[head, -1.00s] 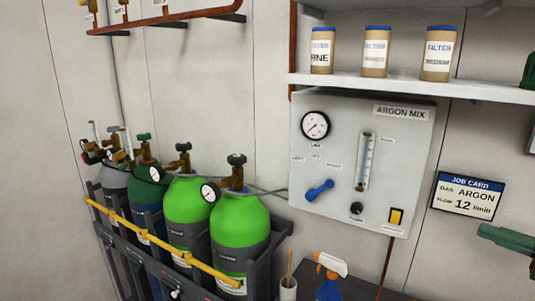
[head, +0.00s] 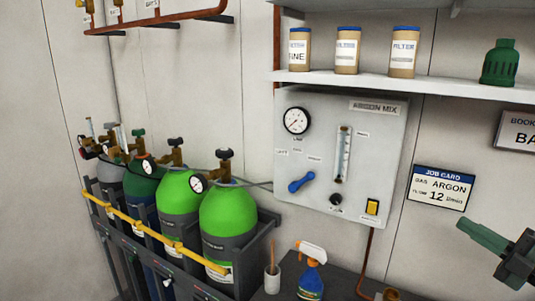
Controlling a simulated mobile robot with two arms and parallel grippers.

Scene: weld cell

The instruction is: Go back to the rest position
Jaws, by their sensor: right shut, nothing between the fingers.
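My right gripper (head: 464,226) comes in from the right edge, with shut dark green fingers pointing left and nothing held. It shows in front of the wall, below the job card (head: 441,188). A dark part of my right wrist shows behind the fingers. My left gripper is out of view.
The grey argon mix panel (head: 388,140) hangs on the wall left of the gripper. Green gas cylinders (head: 228,210) stand behind a yellow rail (head: 155,233). Below the panel, a bench (head: 338,278) holds a spray bottle (head: 311,275). A shelf (head: 440,88) bears several containers.

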